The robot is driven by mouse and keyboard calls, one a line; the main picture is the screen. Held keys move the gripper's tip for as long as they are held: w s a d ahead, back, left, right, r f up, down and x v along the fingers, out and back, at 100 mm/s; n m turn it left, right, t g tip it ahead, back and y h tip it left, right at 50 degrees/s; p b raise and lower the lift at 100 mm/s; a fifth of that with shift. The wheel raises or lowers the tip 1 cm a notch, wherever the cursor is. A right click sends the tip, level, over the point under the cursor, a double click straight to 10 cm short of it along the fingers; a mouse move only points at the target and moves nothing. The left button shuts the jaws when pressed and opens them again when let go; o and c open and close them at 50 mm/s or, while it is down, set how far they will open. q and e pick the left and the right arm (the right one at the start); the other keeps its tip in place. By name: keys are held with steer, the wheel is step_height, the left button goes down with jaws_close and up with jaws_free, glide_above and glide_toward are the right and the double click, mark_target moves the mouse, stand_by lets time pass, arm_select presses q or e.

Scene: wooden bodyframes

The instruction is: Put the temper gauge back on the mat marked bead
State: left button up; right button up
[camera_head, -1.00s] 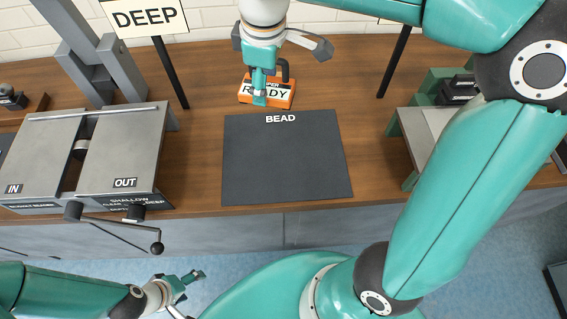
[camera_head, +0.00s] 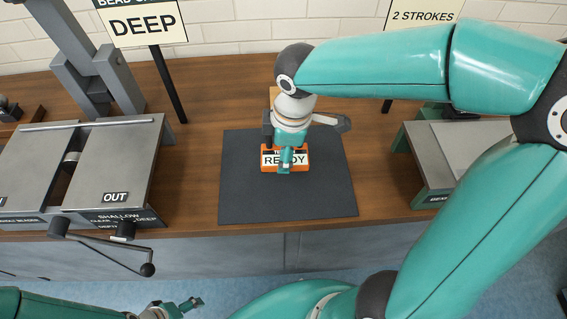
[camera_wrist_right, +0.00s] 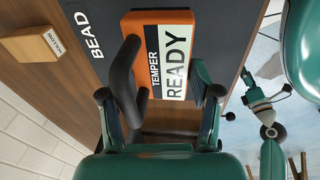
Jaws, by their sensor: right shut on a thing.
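The temper gauge (camera_head: 268,160) is an orange block with a white READY label and a dark handle. My right gripper (camera_head: 286,158) is shut on it. In the wrist view the gauge (camera_wrist_right: 172,14) sits between the fingers of my right gripper (camera_wrist_right: 160,95), with its dark handle beside the label. The dark grey mat (camera_head: 245,190) lies below the gauge, and the wrist view shows its BEAD lettering (camera_wrist_right: 90,35). I cannot tell if the gauge touches the mat. My left gripper (camera_head: 182,305) is low at the bottom edge, away from the bench, its jaws unclear.
A grey machine (camera_head: 115,165) with a crank (camera_head: 105,250) stands left of the mat. A green-framed grey stand (camera_head: 430,150) is at the right. A DEEP sign (camera_head: 143,22) and a 2 STROKES sign (camera_head: 422,14) stand behind. A small wooden block (camera_wrist_right: 42,42) lies beyond the mat.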

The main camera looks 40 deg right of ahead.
steer(key=shift+f+b, duration=0.35)
steer(key=shift+f, duration=1.95)
steer(key=shift+f, duration=0.1)
steer(key=o, duration=1.4)
steer(key=shift+c, duration=0.2)
steer(key=shift+r, duration=0.2)
steer(key=r, duration=0.3)
steer(key=s+r+p, duration=0.1)
steer(key=r, duration=0.6)
steer(key=shift+s+r+p, duration=0.35)
steer(key=shift+p, duration=0.05)
steer(key=shift+s+r, duration=0.15)
steer(key=shift+r, duration=0.35)
